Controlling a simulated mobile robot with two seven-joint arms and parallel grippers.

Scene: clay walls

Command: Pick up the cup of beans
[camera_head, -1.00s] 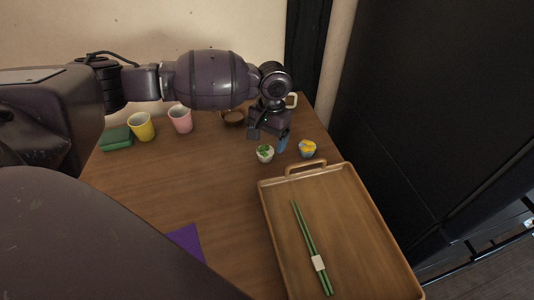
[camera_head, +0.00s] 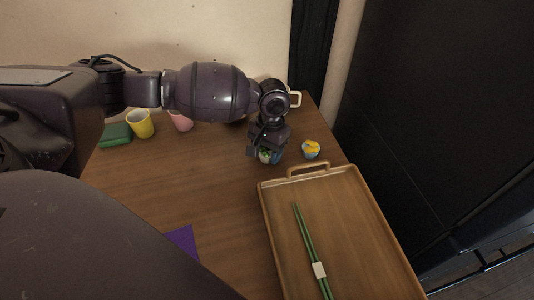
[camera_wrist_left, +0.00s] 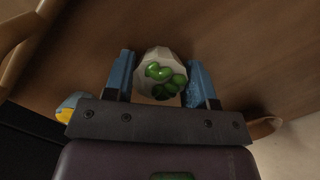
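The cup of beans, a small whitish faceted cup with green beans inside, sits on the wooden table (camera_head: 165,183). In the left wrist view the cup (camera_wrist_left: 158,58) stands between the two blue fingers of my left gripper (camera_wrist_left: 160,72). The fingers are apart, one on each side of it, with a narrow gap showing on the left side; I see no firm grip. In the head view my left gripper (camera_head: 267,156) is down over the cup and hides most of it. My right gripper is not in view.
A small cup with yellow contents (camera_head: 311,149) stands close to the right of the gripper. A wooden tray (camera_head: 349,187) with green chopsticks (camera_head: 309,245) lies in front. A yellow cup (camera_head: 141,124), pink cup (camera_head: 181,121) and green block (camera_head: 115,135) stand at the back left.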

